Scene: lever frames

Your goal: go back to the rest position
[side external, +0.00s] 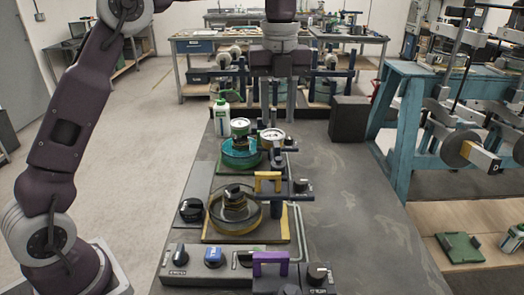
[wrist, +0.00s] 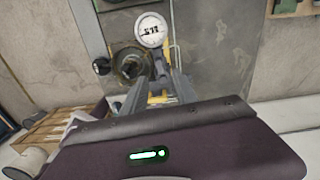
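My gripper (side external: 277,112) points straight down at the back of the grey bench, with its fingertips near the white-faced gauge (side external: 271,135). In the wrist view my gripper (wrist: 156,88) shows two fingers set apart, so it is open. A bit of yellow shows between and beyond them; I cannot tell whether anything touches it. The yellow handle (side external: 268,183) and the purple handle (side external: 270,262) stand on the bench, clear of my gripper in the side view. The gauge also shows in the wrist view (wrist: 151,30).
A teal round valve (side external: 240,155), a dark-yellow round valve (side external: 234,212), a white-green bottle (side external: 221,118) and several black knobs crowd the bench's left half. A black box (side external: 348,119) stands at the back right. The bench's right side (side external: 350,220) is clear. A blue rack (side external: 408,120) stands beyond.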

